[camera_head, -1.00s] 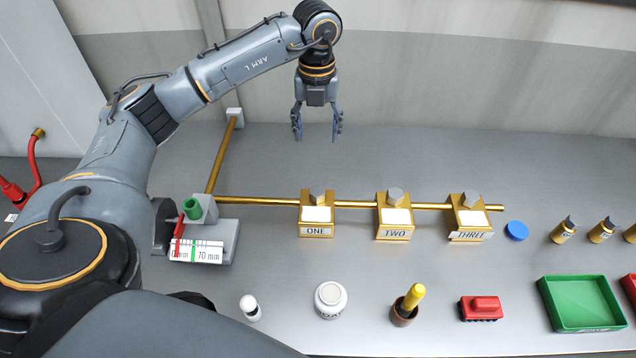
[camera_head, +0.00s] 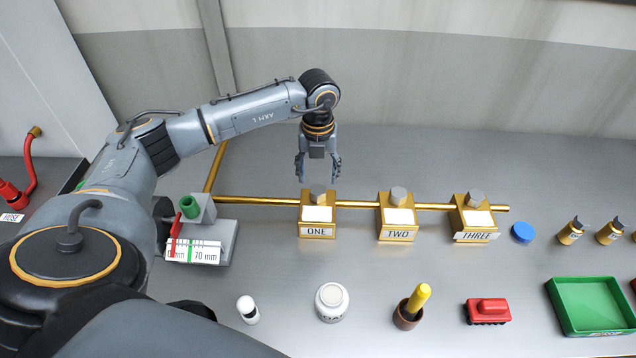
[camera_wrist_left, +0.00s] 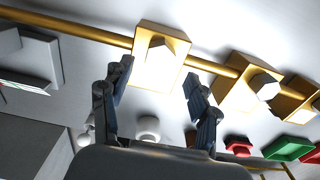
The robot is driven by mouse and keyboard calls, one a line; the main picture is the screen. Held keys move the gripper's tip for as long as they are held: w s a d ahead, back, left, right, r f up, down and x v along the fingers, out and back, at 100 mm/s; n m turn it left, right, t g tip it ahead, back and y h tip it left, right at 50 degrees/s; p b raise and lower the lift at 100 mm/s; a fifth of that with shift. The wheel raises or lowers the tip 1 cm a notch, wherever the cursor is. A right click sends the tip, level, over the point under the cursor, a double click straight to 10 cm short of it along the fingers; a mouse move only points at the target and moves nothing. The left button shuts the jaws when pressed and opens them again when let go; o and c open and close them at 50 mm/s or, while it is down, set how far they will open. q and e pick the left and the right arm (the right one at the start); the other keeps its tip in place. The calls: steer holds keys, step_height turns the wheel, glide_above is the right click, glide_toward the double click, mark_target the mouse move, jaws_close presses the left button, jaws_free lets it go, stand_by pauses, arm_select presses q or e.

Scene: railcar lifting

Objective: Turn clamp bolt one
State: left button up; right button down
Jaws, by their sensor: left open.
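Clamp bolt one is the grey hex head (camera_head: 318,193) on top of the brass clamp block labelled ONE (camera_head: 317,231). My left gripper (camera_head: 317,179) is open and points down, just above this bolt in the head view. In the left wrist view the bolt head (camera_wrist_left: 158,50) shows beyond and between the open fingers (camera_wrist_left: 158,80), with nothing between them. Whether the fingertips touch the bolt cannot be told, but they look apart from it. Clamps TWO (camera_head: 397,231) and THREE (camera_head: 474,230) stand to the right with similar bolts. My right gripper does not show.
A brass pipe (camera_head: 262,200) runs through the clamps. A gauge block with a green cylinder (camera_head: 190,206) and a millimetre scale stands left. In front are a white jar (camera_head: 331,302), a yellow-handled tool in a cup (camera_head: 417,300), a red railcar (camera_head: 487,311) and a green tray (camera_head: 567,328).

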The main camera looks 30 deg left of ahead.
mark_target(318, 189)
arm_select(q)
step_height(318, 189, down, 4)
steer(key=shift+f+p, duration=0.1)
steer(key=shift+p, duration=0.4)
steer(key=shift+f, duration=0.65)
